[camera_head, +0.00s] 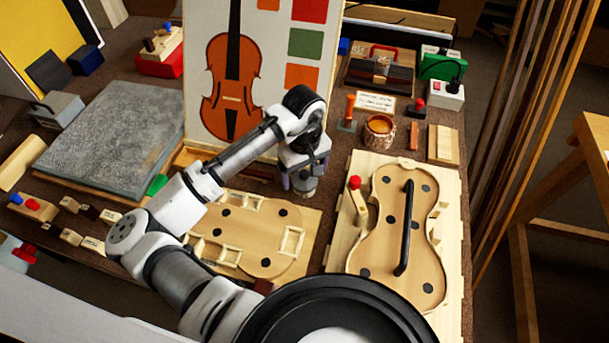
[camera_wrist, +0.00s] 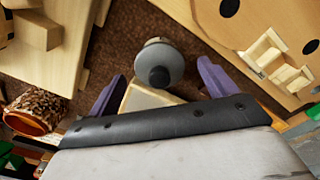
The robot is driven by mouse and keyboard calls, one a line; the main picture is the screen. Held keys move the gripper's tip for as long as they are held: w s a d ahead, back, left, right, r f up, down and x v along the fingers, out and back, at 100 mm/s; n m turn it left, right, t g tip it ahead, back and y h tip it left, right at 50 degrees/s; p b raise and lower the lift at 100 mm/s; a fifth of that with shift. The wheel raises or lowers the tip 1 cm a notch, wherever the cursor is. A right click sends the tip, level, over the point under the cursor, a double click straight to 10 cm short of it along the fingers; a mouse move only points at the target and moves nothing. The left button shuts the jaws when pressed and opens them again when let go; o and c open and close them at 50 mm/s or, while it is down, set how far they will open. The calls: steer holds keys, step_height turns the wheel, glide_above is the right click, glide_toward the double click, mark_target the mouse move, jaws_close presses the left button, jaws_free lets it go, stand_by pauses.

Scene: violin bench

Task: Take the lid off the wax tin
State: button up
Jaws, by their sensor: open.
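A small round grey tin with a lid (camera_wrist: 172,60) and a dark knob on top shows in the wrist view, between my fingers. I take it to be the wax tin; in the head view its grey side (camera_head: 305,188) shows just below my gripper, partly hidden by it. My gripper (camera_head: 304,172) points down over the tin. In the wrist view my gripper (camera_wrist: 161,72) is open, with one purple finger on each side of the lid and visible gaps to it. The lid sits on the tin.
A pale block (camera_wrist: 148,97) is close to the tin. A violin body board (camera_head: 262,237) lies in front, and another board with a black bar (camera_head: 407,228) lies to the right. A bark-sided cup (camera_head: 380,132) stands behind right. A violin poster (camera_head: 200,70) stands behind.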

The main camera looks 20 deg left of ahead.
steer(key=shift+f, duration=0.35)
steer(key=shift+c, duration=0.4)
steer(key=c, duration=0.9)
steer(key=shift+r, duration=0.1)
steer(key=shift+c, duration=0.2)
